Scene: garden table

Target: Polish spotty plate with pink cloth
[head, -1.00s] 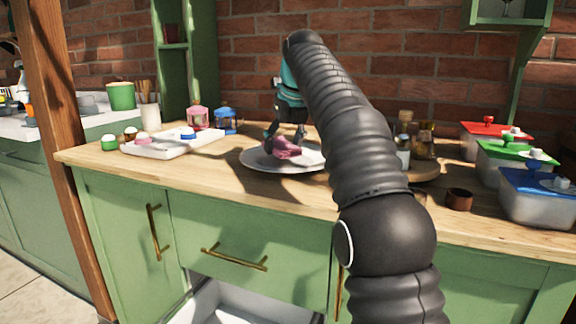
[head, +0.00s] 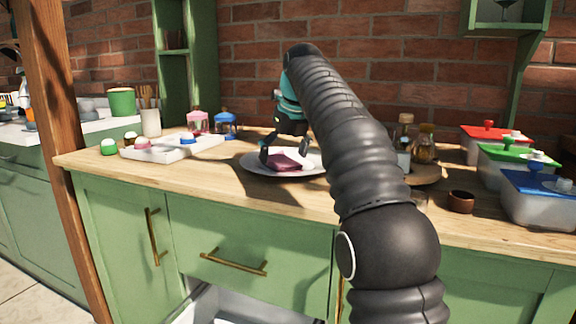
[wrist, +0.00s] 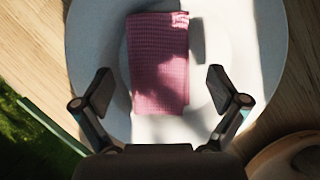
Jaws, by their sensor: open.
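The pink cloth (wrist: 158,62) lies folded and flat on the plate in the wrist view. It also shows on the plate in the head view (head: 286,162). The white plate (wrist: 92,40) rests on the wooden counter, and its rim shows in the head view (head: 252,166). Shadows fall across it, and I cannot make out spots. My gripper (wrist: 158,88) is open above the plate, with its fingers apart on either side of the cloth's near end and nothing held. In the head view my gripper (head: 284,150) is over the plate, partly hidden by my arm.
A white tray (head: 160,153) with small coloured-lidded items stands left of the plate. Pink and blue jars (head: 226,122) stand behind. Bottles on a round wooden board (head: 425,174), a brown cup (head: 461,201) and lidded boxes (head: 540,200) are to the right. Counter front is clear.

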